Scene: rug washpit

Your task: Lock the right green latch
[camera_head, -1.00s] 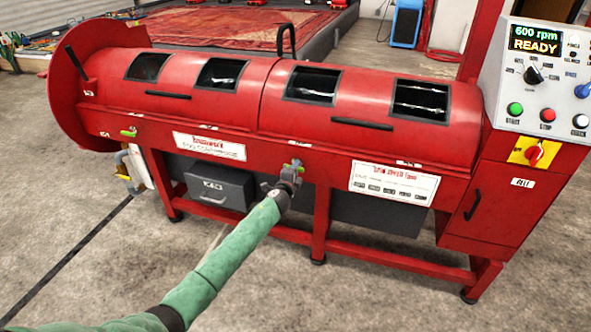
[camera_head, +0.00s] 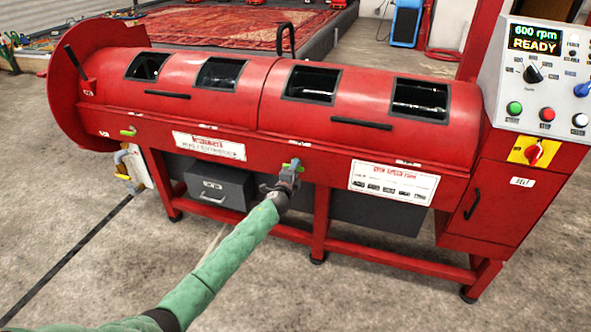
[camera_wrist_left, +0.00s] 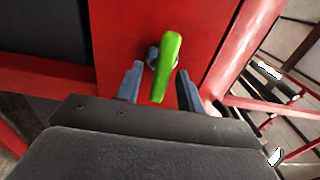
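The right green latch (camera_head: 293,164) is on the front of the red machine, at about the middle. In the left wrist view the green handle (camera_wrist_left: 166,68) hangs down, slightly tilted, from a round pivot on the red panel. My left gripper (camera_head: 287,177) is at this latch. In the left wrist view its fingers (camera_wrist_left: 158,92) are open, one on each side of the handle's lower end, with gaps visible. Another green latch (camera_head: 129,132) sits on the machine's left part. My right gripper is not in view.
The red machine (camera_head: 345,145) fills the middle, with its control panel (camera_head: 545,75) reading 600 rpm READY at the right. A grey drawer box (camera_head: 216,187) sits under it, left of my left gripper.

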